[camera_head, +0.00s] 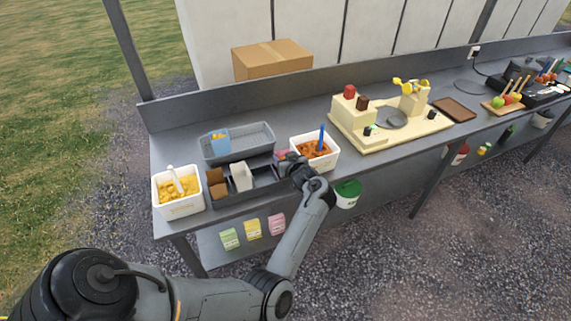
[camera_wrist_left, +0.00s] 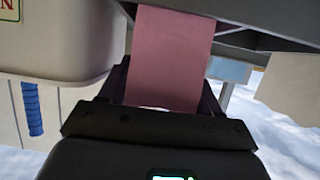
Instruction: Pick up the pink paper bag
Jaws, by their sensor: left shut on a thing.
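The pink paper bag fills the middle of the left wrist view (camera_wrist_left: 172,60), upright between my two dark fingers. My left gripper (camera_wrist_left: 168,92) is shut on it. In the head view my left gripper (camera_head: 289,165) is at the right end of the dark divided tray (camera_head: 262,188), beside the white tub with the blue scoop. Only a small pink patch of the bag (camera_head: 282,154) shows there, the rest hidden by the gripper. I cannot tell whether the bag's bottom touches the tray. My right gripper is not in view.
The dark tray also holds brown bags (camera_head: 217,183) and a white bag (camera_head: 242,177). A grey tray (camera_head: 255,135) with a blue bag stands behind. White tubs stand left (camera_head: 180,207) and right (camera_head: 328,161). A cream stand (camera_head: 390,135) is further right.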

